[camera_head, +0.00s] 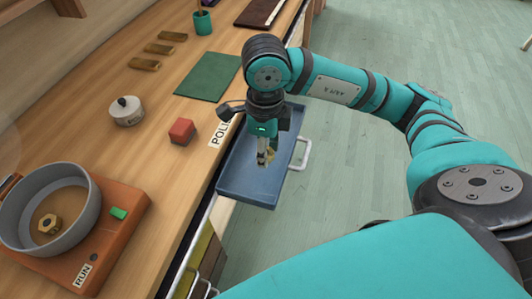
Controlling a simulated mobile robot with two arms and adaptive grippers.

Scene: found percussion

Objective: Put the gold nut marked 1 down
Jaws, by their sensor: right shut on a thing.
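My right gripper (266,158) points down over the blue tray (240,178). It is shut on a small gold piece (270,154), which I take for the gold nut marked 1. The fingers hide most of it, and no mark can be read. I cannot tell whether it touches the tray floor. Another gold nut (48,224) lies in the grey round pan (85,231); its mark cannot be read either. My left gripper is not in view.
The pan sits on an orange base (125,224) with a green button (118,213). A red block (182,131), a white weight-like piece (126,110), a green mat (209,78), brass bars (159,48) and a teal cup (202,22) stand on the wooden bench. The tray has a white handle (304,153).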

